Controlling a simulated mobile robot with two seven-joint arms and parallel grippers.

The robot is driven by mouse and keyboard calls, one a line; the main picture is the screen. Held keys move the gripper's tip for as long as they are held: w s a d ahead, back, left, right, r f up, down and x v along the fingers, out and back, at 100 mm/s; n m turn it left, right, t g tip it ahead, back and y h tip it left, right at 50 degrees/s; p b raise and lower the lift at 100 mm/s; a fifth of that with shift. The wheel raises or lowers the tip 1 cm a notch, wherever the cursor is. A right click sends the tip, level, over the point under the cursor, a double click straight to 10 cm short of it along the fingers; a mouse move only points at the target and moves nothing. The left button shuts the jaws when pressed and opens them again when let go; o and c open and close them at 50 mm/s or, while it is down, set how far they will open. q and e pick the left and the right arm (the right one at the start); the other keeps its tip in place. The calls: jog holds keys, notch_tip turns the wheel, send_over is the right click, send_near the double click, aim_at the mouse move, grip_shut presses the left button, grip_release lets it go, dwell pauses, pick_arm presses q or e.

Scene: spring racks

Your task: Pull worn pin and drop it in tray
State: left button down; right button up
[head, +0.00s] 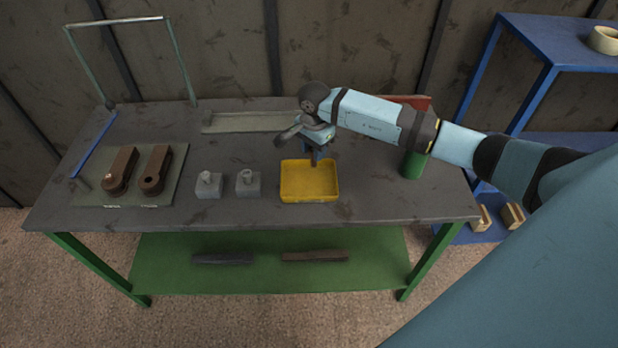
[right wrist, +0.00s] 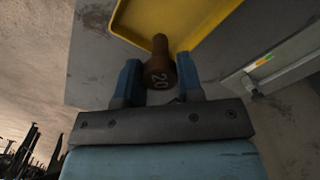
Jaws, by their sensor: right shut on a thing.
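The yellow tray (head: 310,196) lies on the grey workbench, right of its middle. My right gripper (head: 316,158) is above the back edge of the tray in the head view. In the right wrist view, my right gripper (right wrist: 158,82) is shut on a brown pin (right wrist: 159,72) marked "20". The pin's narrow end points toward the tray (right wrist: 190,25). I cannot tell whether the pin touches the tray. Two brown links (head: 121,170) lie on a grey-green mat (head: 130,190) at the left; one shows an open hole. My left gripper is not in view.
Two grey blocks with short posts (head: 208,186) stand between the mat and tray. A shallow metal tray (head: 249,122) lies at the back. A green cylinder (head: 414,163) stands right of the tray. A blue rod (head: 93,145) lies far left. A blue shelf (head: 560,40) stands at the right.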

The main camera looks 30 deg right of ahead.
aim_at(313, 165)
notch_tip(313, 165, down, 4)
jog(key=shift+r+b, duration=0.15)
jog(key=shift+b, duration=0.6)
jog(key=shift+f, duration=0.55)
jog(key=o, duration=1.1)
